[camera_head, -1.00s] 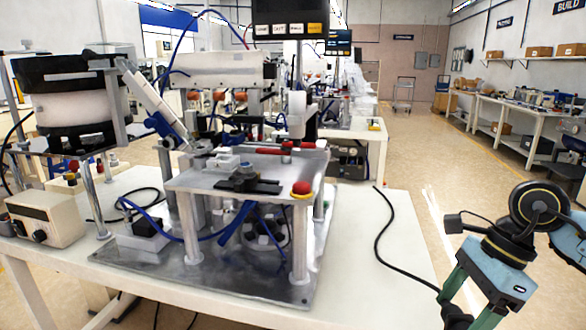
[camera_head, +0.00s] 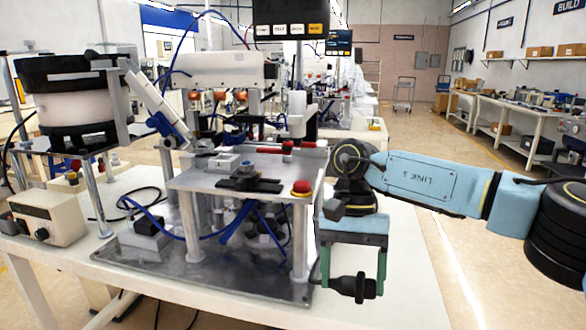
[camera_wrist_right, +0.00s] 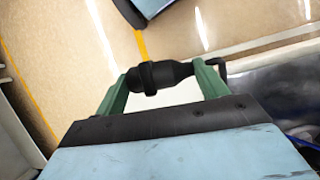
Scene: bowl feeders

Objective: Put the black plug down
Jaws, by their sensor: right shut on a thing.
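My right gripper (camera_head: 353,275) hangs with its green fingers pointing down, shut on the black plug (camera_head: 355,288). The plug lies sideways between the fingertips, in front of the right front corner of the metal base plate (camera_head: 200,268). In the wrist view the plug (camera_wrist_right: 155,77) spans the gap between the two green fingers (camera_wrist_right: 160,82), with floor and a table edge behind it. I cannot tell how high it is above the white table (camera_head: 405,270). My left gripper is not in view.
A raised metal platform with a red button (camera_head: 302,188) stands on the base plate, just left of my right gripper. A bowl feeder (camera_head: 75,95) and a beige control box (camera_head: 48,217) are at the left. The table's right part is clear.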

